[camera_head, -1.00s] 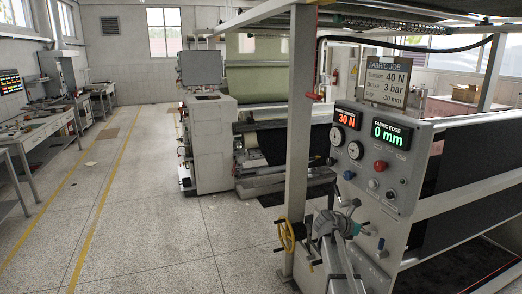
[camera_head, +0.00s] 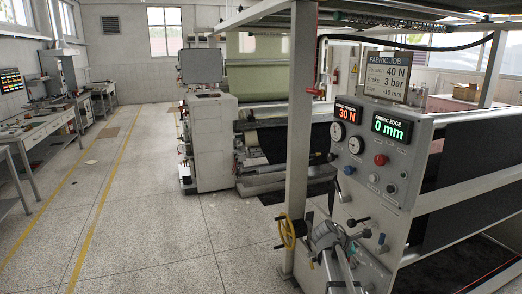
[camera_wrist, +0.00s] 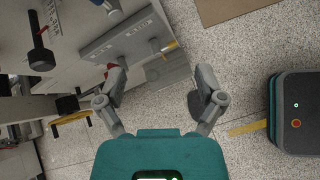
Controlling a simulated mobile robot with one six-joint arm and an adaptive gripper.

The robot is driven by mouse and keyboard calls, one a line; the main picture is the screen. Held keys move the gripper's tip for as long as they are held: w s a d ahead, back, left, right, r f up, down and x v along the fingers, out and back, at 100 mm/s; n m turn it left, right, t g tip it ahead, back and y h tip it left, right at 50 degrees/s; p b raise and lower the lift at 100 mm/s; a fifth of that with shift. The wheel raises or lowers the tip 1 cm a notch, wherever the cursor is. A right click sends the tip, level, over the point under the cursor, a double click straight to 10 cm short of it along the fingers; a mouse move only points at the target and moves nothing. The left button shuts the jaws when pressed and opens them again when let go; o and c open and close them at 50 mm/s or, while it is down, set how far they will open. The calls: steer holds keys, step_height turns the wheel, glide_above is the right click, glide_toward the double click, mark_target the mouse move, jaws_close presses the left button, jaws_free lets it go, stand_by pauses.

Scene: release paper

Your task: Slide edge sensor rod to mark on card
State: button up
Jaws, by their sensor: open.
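The job card (camera_head: 387,78) above the control panel reads "FABRIC JOB", tension 40 N, 3 bar and -10 mm; some words are too small. The fabric edge display (camera_head: 390,127) reads 0 mm. My gripper (camera_head: 328,238) is low in front of the panel's left side. In the wrist view my gripper (camera_wrist: 158,88) has its fingers spread, with only floor and machine parts between and beyond them. I cannot tell for certain which part is the edge sensor rod.
The fabric tension display (camera_head: 347,114) reads 30 N. A yellow handwheel (camera_head: 288,232) and a grey post (camera_head: 301,120) stand left of my gripper. A black-ended lever (camera_wrist: 40,42) shows at upper left in the wrist view. The floor at left is open.

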steer(key=s+a+f+m+g+y+b, duration=0.1)
steer(key=s+a+f+m+y+b, duration=0.1)
steer(key=s+a+f+m+y, duration=0.3)
steer(key=s+a+f+m+g+y+b, duration=0.1)
steer(key=s+a+f+m+y+b, duration=0.2)
steer(key=s+a+f+m, duration=0.4)
steer(key=s+a+m+y, duration=0.1)
steer(key=s+a+m, duration=0.3)
steer(key=s+a, duration=0.1)
steer(key=shift+s+m+y, duration=0.3)
steer(key=shift+s+y, duration=0.1)
steer(key=shift+s, duration=0.45)
stand_by(1.0)
